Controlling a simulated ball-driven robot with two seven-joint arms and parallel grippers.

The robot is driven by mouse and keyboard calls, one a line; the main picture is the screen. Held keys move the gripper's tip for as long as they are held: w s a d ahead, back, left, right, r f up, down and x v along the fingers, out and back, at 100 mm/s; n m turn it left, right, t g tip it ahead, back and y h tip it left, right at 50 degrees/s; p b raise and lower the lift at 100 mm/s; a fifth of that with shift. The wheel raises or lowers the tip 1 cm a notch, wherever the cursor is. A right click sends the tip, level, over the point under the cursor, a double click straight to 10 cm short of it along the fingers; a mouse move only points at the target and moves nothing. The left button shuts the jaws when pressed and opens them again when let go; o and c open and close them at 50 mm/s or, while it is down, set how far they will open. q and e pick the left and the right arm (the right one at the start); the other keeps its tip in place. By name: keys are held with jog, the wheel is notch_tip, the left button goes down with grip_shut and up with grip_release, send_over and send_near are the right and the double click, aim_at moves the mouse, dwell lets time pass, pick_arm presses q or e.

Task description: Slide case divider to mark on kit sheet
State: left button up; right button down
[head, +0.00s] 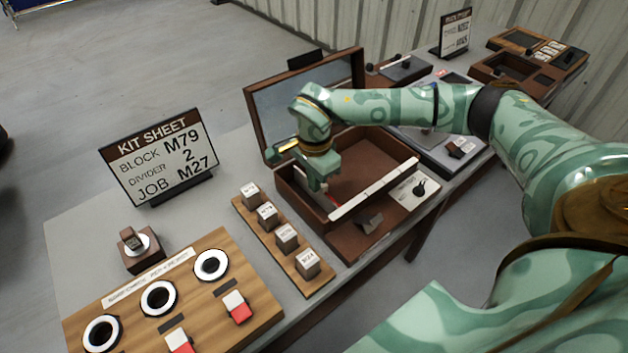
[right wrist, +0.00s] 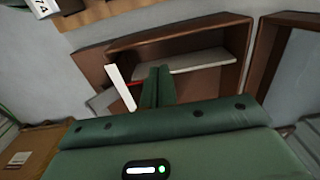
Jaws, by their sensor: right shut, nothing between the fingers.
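The kit sheet (head: 155,160) stands at the left and reads block M79, divider 2, job M27. The open brown case (head: 375,158) has a white marked strip (head: 375,190) along its near rim. My right gripper (head: 320,184) points down inside the case near its left end, shut and empty. In the right wrist view, its fingers (right wrist: 158,86) are beside a pale strip (right wrist: 195,62), apparently the divider, and a thin red piece (right wrist: 136,83). Whether they touch the divider is unclear. The divider is mostly hidden in the head view. My left gripper is out of view.
A wooden rack (head: 265,245) with several lettered blocks stands left of the case. A wooden board (head: 200,300) with white rings and red-white switches lies at the near left. A stamp-like item (head: 140,248) stands behind it. More cases and a second sign (head: 456,33) are at the far right.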

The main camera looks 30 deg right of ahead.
jog(key=shift+f, duration=0.3)
jog(key=shift+f+b, duration=0.6)
jog(key=shift+f, duration=0.95)
jog(key=shift+d, duration=0.15)
jog(key=shift+w+d+p, duration=0.15)
jog(key=shift+d+p, duration=0.15)
jog(key=shift+d, duration=1.5)
